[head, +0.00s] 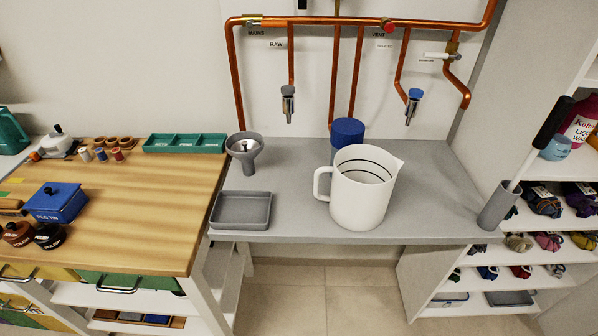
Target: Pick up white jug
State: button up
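My gripper is not in the head view.
A blue cylinder (347,132) stands close behind the jug. A grey tray (242,209) and a grey funnel (246,148) are to its left. Copper pipes with taps (288,103) hang above. Shelves (540,255) flank the right; a wooden bench (155,190) is left.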

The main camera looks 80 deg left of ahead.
aim_at(364, 177)
jog(key=u, duration=1.5)
